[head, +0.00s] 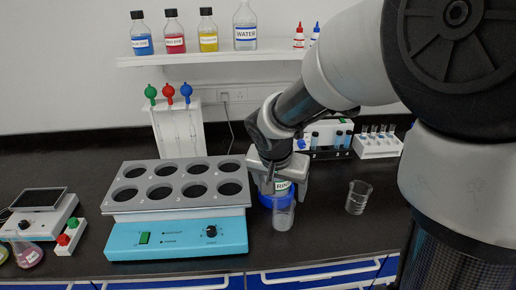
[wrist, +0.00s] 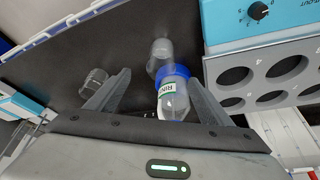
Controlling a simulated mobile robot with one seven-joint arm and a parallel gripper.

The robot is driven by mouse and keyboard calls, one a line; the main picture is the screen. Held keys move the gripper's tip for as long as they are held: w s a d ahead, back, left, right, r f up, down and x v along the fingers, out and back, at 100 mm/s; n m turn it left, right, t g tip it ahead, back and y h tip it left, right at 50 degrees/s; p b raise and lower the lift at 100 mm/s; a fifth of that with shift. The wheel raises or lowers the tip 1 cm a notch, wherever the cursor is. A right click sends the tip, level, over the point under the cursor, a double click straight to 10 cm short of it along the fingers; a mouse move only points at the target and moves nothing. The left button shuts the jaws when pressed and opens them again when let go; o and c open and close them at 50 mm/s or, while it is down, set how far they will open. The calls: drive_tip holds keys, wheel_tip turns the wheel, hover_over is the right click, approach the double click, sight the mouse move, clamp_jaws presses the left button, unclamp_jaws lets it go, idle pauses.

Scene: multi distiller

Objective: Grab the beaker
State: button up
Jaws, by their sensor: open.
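The beaker (head: 358,197) is a small clear glass vessel standing upright on the black bench, right of my gripper in the head view. A clear glass that looks like the same beaker shows in the wrist view (wrist: 94,82), left of and outside the left finger. My gripper (head: 283,183) is open over the bench, and its fingers also show in the wrist view (wrist: 161,77). A clear labelled bottle with a blue band (wrist: 172,98) shows between the fingers, with another clear glass piece (wrist: 160,52) beyond it. I cannot tell whether the fingers touch the bottle.
A blue heating block with several round wells (head: 178,238) stands just left of my gripper. Racks with vials (head: 378,145) stand behind the beaker. A shelf (head: 210,59) with bottles hangs on the wall. Bare bench lies around the beaker.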

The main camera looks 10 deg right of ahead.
drive_tip(key=b, duration=0.2)
approach(283, 209)
drive_tip(key=shift+w+d+f, duration=0.1)
drive_tip(key=shift+d+f, duration=0.1)
drive_tip(key=shift+f, duration=0.8)
drive_tip(key=shift+w+d+f, duration=0.1)
drive_tip(key=shift+d+f, duration=0.05)
drive_tip(key=shift+f, duration=0.85)
drive_tip(key=shift+d+f, duration=0.2)
drive_tip(key=shift+f, duration=0.8)
drive_tip(key=c, duration=1.3)
drive_tip(key=shift+r, duration=0.2)
